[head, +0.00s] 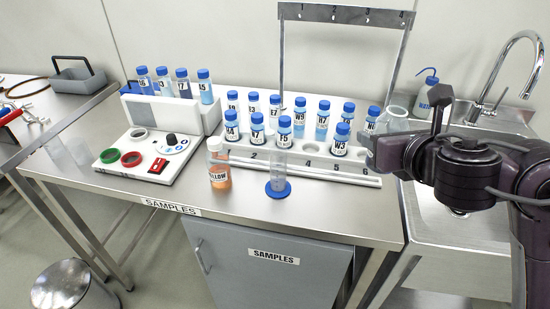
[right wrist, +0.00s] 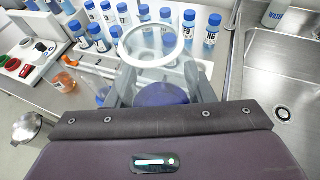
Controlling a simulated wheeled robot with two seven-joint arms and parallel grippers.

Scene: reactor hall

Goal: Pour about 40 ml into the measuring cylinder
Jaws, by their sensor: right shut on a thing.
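The clear measuring cylinder (head: 278,170) stands upright on its round blue base on the steel bench, in front of the sample rack; it also shows in the right wrist view (right wrist: 101,92), left of my fingers. My right gripper (right wrist: 160,82) is shut on a clear beaker (right wrist: 147,60), whose round rim faces the wrist camera. In the head view the beaker (head: 393,119) is at the right end of the rack, apart from the cylinder and to its right. I cannot tell its liquid level. My left gripper is out of view.
A bottle labelled YELLOW (head: 219,175) with orange liquid stands left of the cylinder. The rack (head: 335,172) holds several blue-capped bottles under a metal frame (head: 281,60). A sink (head: 460,222), tap (head: 535,75) and wash bottle (head: 426,95) are at right. The bench front is clear.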

